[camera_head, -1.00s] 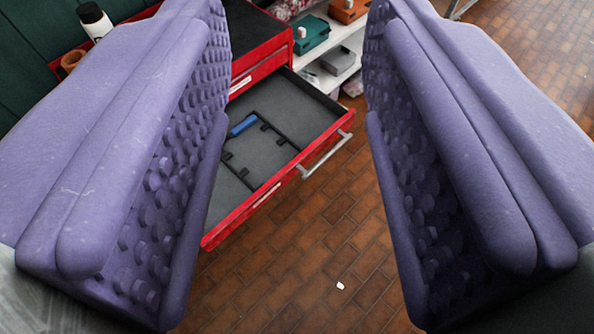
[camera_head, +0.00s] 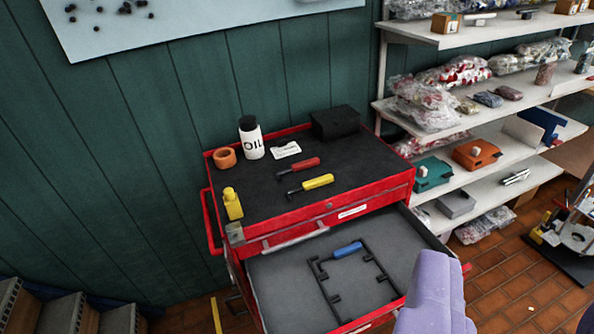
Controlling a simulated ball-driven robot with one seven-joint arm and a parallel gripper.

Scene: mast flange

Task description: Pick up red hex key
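The red hex key (camera_head: 304,164) lies on the dark top of the red tool chest (camera_head: 384,199), its dark shaft pointing left. A yellow hex key (camera_head: 317,182) lies just in front of it, apart from it. A blue hex key (camera_head: 347,249) lies in the open drawer (camera_head: 281,291) below, by a thin black frame. Part of my purple gripper (camera_head: 435,296) shows at the lower right, in front of the drawer's right side and well away from the red hex key. Only one purple piece shows; whether the fingers are apart is hidden.
On the chest top are an oil bottle (camera_head: 251,139), an orange ring-shaped item (camera_head: 225,158), a black box (camera_head: 335,123) and a yellow bottle (camera_head: 232,203). White shelves (camera_head: 480,191) stand at right. The green wall (camera_head: 120,170) is behind. The open drawer juts forward.

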